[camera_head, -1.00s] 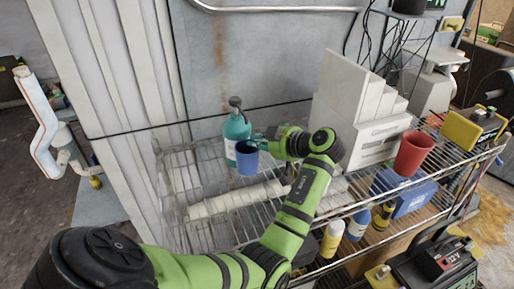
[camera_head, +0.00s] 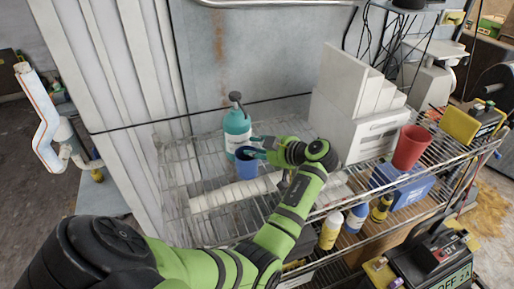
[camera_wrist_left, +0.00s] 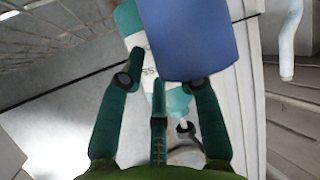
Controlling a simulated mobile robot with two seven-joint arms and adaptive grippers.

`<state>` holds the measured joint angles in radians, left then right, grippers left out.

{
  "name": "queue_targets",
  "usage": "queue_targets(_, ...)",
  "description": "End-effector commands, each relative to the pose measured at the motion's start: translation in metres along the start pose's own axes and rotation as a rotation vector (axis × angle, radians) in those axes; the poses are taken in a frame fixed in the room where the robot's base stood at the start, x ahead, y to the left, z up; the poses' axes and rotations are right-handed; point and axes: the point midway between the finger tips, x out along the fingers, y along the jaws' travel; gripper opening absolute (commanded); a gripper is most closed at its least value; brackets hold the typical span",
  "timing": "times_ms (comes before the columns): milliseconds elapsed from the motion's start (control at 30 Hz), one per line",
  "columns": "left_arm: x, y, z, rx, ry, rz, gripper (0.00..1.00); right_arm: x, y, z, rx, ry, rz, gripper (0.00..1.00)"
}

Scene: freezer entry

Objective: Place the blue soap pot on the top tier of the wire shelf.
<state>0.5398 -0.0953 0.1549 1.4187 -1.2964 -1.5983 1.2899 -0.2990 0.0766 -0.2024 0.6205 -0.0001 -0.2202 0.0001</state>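The blue soap pot (camera_head: 247,167) is upright over the top tier of the wire shelf (camera_head: 176,204), just in front of a teal pump bottle. I cannot tell whether its base touches the wires. My left gripper (camera_head: 255,148) is at the pot's rim from the right, with its fingers spread. In the left wrist view the pot (camera_wrist_left: 192,38) fills the top middle and hides some fingertips of the gripper (camera_wrist_left: 165,75), so its grip is unclear. My right gripper is not in view.
The teal pump bottle (camera_head: 237,128) stands close behind the pot. A white roll (camera_head: 225,195) lies along the tier in front. A white machine (camera_head: 358,130) and a red cup (camera_head: 410,147) stand to the right. Bare wire shows at the tier's left.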

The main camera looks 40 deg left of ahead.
Motion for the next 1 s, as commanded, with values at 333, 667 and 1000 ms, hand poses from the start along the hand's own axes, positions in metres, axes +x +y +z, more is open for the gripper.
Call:
queue_targets(333,-0.013,0.001,0.0,0.0,-0.002,0.004,0.34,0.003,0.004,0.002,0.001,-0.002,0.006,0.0)
queue_targets(667,-0.082,0.001,0.001,-0.002,-0.003,0.004,0.34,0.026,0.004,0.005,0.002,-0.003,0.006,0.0)
queue_targets(1000,-0.12,0.0,-0.002,0.0,0.0,0.0,0.34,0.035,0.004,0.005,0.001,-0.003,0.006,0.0)
